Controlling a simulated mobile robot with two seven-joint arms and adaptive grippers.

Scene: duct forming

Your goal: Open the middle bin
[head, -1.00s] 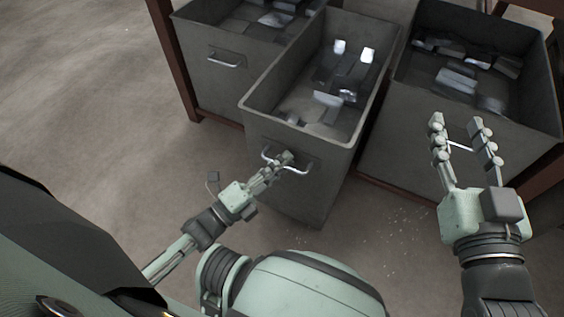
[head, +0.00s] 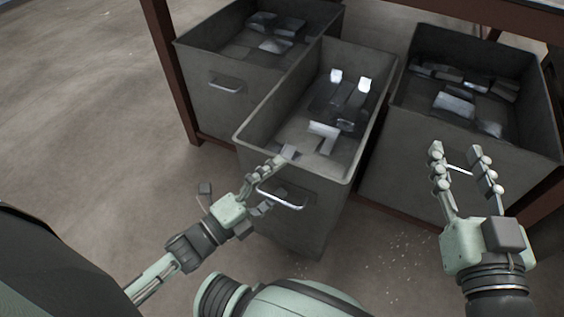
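The middle bin (head: 318,207) is a grey open-topped box holding several metal pieces. It stands out in front of the left bin (head: 208,99) and the right bin (head: 447,156). Its silver handle (head: 281,200) is on its front face. My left gripper (head: 275,184) is at that front face with its fingers spread, one finger above the handle near the rim and the other lower beside it. Nothing is held; whether a finger touches the handle is unclear. My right gripper (head: 464,167) is open and empty in front of the right bin.
A rust-brown rack frame (head: 168,72) surrounds the bins, with posts and a top beam. The left and right bins also hold metal pieces. The concrete floor (head: 95,130) is clear at the left, with small pale specks near the middle bin.

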